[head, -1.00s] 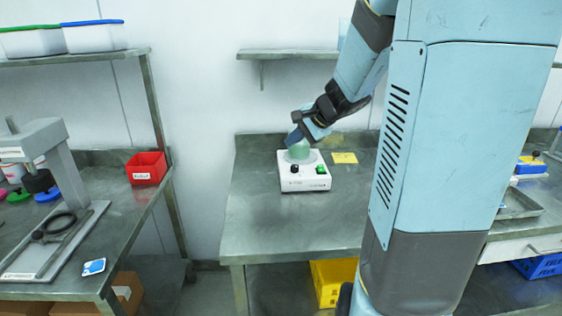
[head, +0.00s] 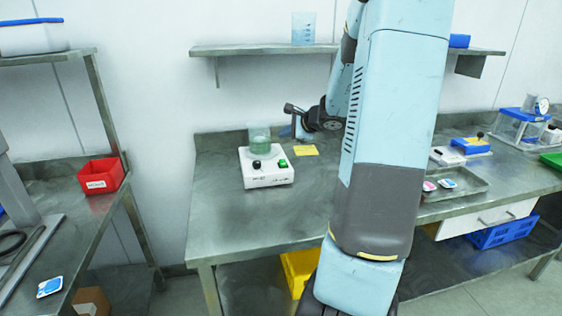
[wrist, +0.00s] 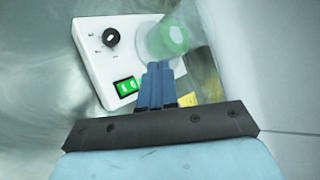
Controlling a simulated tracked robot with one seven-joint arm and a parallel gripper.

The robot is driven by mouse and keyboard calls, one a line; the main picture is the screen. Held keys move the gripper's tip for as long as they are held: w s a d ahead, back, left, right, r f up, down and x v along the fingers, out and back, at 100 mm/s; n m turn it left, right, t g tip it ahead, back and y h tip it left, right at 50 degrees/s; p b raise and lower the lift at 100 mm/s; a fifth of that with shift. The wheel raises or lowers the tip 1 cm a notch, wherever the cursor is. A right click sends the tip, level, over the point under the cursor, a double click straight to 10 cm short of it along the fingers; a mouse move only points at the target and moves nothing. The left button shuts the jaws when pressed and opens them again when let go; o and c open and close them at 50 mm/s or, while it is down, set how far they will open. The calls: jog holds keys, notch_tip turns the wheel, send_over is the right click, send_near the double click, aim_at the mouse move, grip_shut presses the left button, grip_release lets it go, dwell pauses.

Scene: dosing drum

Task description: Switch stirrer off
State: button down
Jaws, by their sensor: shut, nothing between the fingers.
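The stirrer (head: 266,175) is a white box on the middle steel table, with a black knob (head: 256,164) and a green rocker switch (head: 283,163) on its front. In the wrist view the switch (wrist: 126,87) looks bright green, as if lit. A clear beaker (head: 259,140) with green liquid stands on top of the stirrer. My gripper (head: 296,128) is shut and empty, above and behind the stirrer's right side. In the wrist view its blue fingertips (wrist: 158,68) overlap the beaker's lower edge, beside the switch; whether they touch anything cannot be told.
A yellow note (head: 305,150) lies on the table right of the stirrer. A wall shelf (head: 250,50) with a beaker (head: 303,30) hangs above. A red bin (head: 101,177) stands on the left bench. A metal tray (head: 465,183) lies to the right. The table front is clear.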

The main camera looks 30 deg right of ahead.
aim_at(284, 162)
jog(key=shift+w+d+f, duration=0.1)
jog(key=shift+w+f, duration=0.25)
jog(key=shift+f, duration=1.05)
jog(key=shift+w+d+f, duration=0.1)
jog(key=shift+w+f, duration=0.25)
jog(key=shift+f, duration=1.05)
jog(key=shift+w+d+f, duration=0.1)
jog(key=shift+w+f, duration=0.25)
jog(key=shift+f, duration=1.05)
jog(key=shift+w+f, duration=0.15)
jog(key=shift+f, duration=0.6)
jog(key=shift+r, duration=0.1)
jog(key=shift+s+r, duration=0.2)
jog(key=shift+r, duration=0.55)
jog(key=shift+s+a+r, duration=0.1)
jog(key=shift+s+r, duration=0.1)
jog(key=shift+r, duration=0.6)
jog(key=shift+s+a+r, duration=0.1)
jog(key=shift+s+r, duration=0.15)
jog(key=shift+r, duration=0.55)
jog(key=shift+s+r, duration=0.2)
jog(key=shift+r, duration=0.6)
jog(key=shift+a, duration=0.1)
